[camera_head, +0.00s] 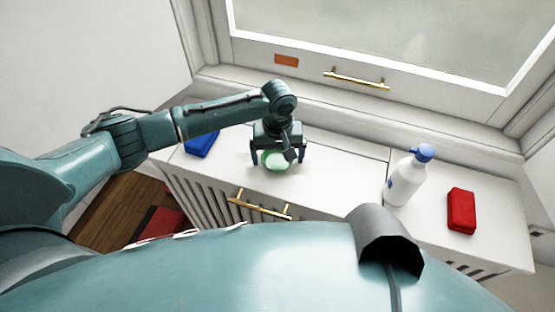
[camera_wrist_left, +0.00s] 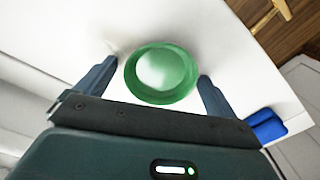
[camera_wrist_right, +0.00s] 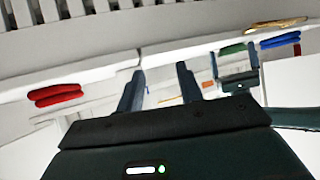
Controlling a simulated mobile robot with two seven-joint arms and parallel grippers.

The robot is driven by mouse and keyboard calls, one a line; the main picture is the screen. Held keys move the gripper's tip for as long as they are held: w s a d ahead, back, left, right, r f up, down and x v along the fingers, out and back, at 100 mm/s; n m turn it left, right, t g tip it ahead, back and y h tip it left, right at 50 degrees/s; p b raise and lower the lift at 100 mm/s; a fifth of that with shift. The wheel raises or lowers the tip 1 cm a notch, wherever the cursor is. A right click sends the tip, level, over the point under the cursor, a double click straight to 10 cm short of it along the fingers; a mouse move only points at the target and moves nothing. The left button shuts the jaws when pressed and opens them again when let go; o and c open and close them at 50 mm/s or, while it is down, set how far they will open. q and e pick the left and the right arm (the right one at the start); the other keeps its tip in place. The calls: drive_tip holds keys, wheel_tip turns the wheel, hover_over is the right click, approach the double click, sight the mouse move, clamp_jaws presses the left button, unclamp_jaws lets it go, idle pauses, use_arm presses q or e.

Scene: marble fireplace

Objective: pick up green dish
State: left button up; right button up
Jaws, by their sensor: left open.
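The green dish (camera_head: 273,159) is round and shallow with a pale centre. It sits on the white cabinet top (camera_head: 335,180) in the head view. My left gripper (camera_head: 278,156) is above it, open, with one finger on each side. In the left wrist view the dish (camera_wrist_left: 160,74) lies between the spread fingers (camera_wrist_left: 155,86), and I see a gap on either side. The right wrist view shows the dish edge-on (camera_wrist_right: 232,49) beside my left gripper. My right gripper (camera_wrist_right: 158,75) is open and empty in its own view, away from the dish.
A blue object (camera_head: 202,143) lies left of the dish. The window ledge rises behind. The top between dish and bottle is clear.

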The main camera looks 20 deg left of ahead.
use_arm(q)
drive_tip(key=c, duration=1)
drive_tip(key=shift+r, duration=0.1)
